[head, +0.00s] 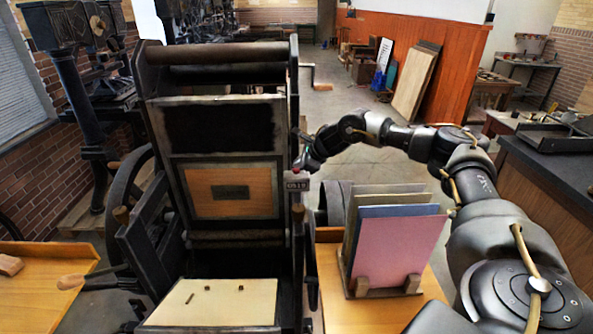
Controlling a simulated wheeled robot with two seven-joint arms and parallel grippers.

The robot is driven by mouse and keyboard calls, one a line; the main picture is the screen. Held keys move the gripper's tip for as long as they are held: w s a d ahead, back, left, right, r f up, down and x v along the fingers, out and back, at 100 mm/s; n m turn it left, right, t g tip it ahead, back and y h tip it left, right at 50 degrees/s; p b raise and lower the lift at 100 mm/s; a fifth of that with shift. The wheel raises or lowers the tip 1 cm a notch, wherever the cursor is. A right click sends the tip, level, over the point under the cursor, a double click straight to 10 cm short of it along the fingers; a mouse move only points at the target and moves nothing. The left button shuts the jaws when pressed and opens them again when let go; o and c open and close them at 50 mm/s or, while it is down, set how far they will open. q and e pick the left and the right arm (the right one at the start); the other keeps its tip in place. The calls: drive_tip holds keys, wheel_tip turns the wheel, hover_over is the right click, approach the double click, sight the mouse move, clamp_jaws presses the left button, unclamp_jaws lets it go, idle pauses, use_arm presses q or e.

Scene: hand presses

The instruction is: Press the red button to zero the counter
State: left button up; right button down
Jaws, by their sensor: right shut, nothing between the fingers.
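The counter (298,184) is a small dark box on the right side of the hand press (290,120). Its display seems to read 0519, though the digits are small. My right gripper (303,165) is shut and empty, just above the counter by the press's right upright. I cannot tell whether its fingertips touch anything. I cannot make out the red button; it may be hidden by the gripper or too small to see. My left gripper is not in view.
A wooden rack with pink, blue and tan boards (393,245) stands on a table (436,268) right of the press, below my right arm. A wooden table (45,290) is at the left. A dark-topped counter (560,160) stands at the far right.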

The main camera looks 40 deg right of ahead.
sight(299, 172)
drive_tip(key=shift+f+b, duration=0.45)
drive_tip(key=shift+f, duration=0.1)
idle(0.4)
drive_tip(key=shift+r+p, duration=0.75)
drive_tip(key=shift+r, duration=0.25)
drive_tip(key=shift+r+p, duration=1.85)
drive_tip(key=shift+r, duration=0.7)
drive_tip(key=shift+f, duration=0.15)
